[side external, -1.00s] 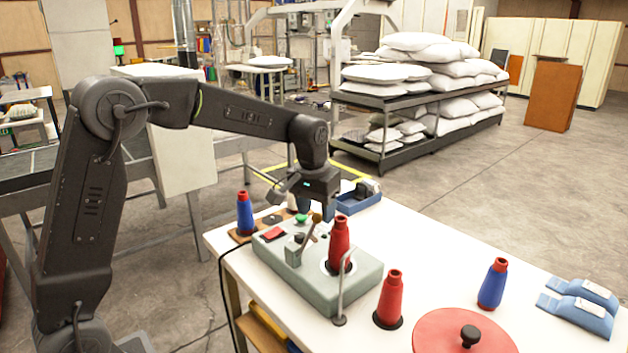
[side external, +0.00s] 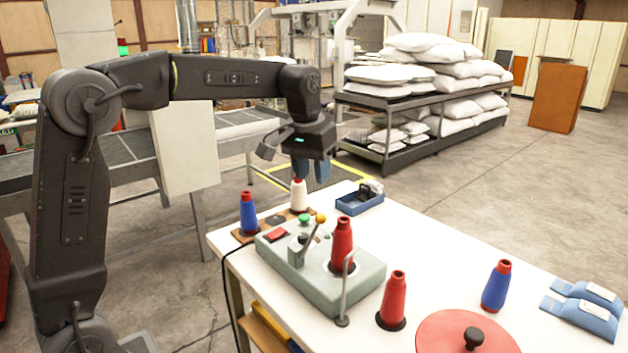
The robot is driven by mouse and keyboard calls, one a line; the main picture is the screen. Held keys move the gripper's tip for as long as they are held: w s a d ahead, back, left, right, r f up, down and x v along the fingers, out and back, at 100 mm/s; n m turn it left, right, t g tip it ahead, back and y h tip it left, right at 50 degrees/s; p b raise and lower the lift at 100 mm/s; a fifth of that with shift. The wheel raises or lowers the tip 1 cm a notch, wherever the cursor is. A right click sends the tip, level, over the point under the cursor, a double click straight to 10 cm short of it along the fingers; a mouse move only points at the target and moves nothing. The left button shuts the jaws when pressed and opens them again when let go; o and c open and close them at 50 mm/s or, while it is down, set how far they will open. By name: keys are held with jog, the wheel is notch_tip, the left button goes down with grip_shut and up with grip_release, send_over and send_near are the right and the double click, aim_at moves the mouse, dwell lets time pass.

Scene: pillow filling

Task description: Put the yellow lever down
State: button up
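The lever has a yellow ball knob (side external: 321,218) on a grey shaft that rises from a bracket on the grey-green machine box (side external: 335,290). The shaft leans up and to the right in the side external view. My gripper (side external: 311,172) hangs above and behind the knob, clear of it. Its two blue fingers point down and look apart, with nothing seen between them.
A red cone (side external: 342,245) stands on the box beside the lever, near a bent metal rod (side external: 346,290). A white cone (side external: 299,195) and a blue cone (side external: 248,213) stand behind the box. A blue tray (side external: 360,204) lies at the table's back edge.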

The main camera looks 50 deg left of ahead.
jog(key=s+a+n+t, duration=0.1)
jog(key=a, duration=0.1)
jog(key=s+a+n+t+h, duration=0.1)
jog(key=s+a, duration=0.1)
jog(key=s+a+r+n, duration=0.1)
jog(key=s+a, duration=0.1)
jog(key=shift+s+a+n+t+h, duration=0.15)
jog(key=shift+a+n+t+h, duration=0.1)
jog(key=shift+n+t+h, duration=0.15)
jog(key=c, duration=0.6)
jog(key=shift+s+a+f, duration=0.1)
jog(key=shift+a, duration=0.05)
grip_shut()
send_over(313, 237)
jog(key=a, duration=0.3)
notch_tip(313, 237, down, 10)
jog(key=shift+w, duration=0.35)
jog(key=shift+f, duration=0.1)
